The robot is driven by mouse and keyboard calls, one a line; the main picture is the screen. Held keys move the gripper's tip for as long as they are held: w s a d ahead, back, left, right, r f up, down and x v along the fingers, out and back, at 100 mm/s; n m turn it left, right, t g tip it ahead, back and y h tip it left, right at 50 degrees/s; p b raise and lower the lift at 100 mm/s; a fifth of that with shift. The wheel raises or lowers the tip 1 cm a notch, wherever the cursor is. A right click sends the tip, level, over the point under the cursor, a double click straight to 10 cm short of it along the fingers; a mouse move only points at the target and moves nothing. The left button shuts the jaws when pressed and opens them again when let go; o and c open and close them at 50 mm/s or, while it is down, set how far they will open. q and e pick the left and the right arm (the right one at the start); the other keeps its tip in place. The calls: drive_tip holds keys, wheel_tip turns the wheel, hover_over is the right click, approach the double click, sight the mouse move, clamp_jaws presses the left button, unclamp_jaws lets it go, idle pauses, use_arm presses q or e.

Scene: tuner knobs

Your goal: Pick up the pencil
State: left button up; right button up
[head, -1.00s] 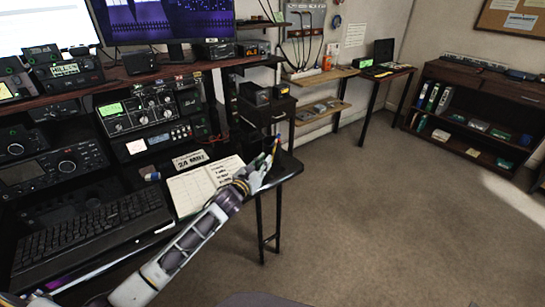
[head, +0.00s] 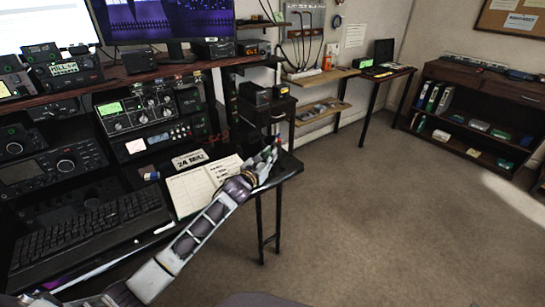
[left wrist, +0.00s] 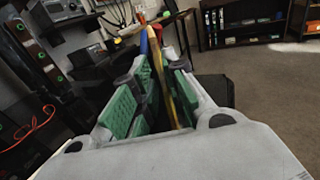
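A yellow pencil (left wrist: 178,82) stands tilted between the fingers of my left gripper (left wrist: 165,88) in the left wrist view. The green-padded fingers look apart, on either side of it, and I cannot make out a firm contact. A blue stick (left wrist: 153,48) and a red one (left wrist: 184,34) rise close by. In the head view my left gripper (head: 268,155) is at the right end of the desk, over the spot where the sticks stand. It hides most of them and their holder. My right gripper is not in view.
An open notebook (head: 195,188) lies left of the gripper on the desk (head: 287,170), with a keyboard (head: 92,232) further left. Radio gear (head: 140,112) stands behind. The floor (head: 370,220) right of the desk is clear.

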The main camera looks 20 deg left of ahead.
use_arm(q)
drive_tip(key=shift+w+d, duration=0.1)
drive_tip(key=shift+w, duration=0.25)
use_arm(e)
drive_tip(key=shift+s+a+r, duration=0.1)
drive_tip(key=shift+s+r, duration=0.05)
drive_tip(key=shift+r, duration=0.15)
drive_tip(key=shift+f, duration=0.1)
use_arm(q)
clamp_jaws()
drive_tip(key=shift+r, duration=0.15)
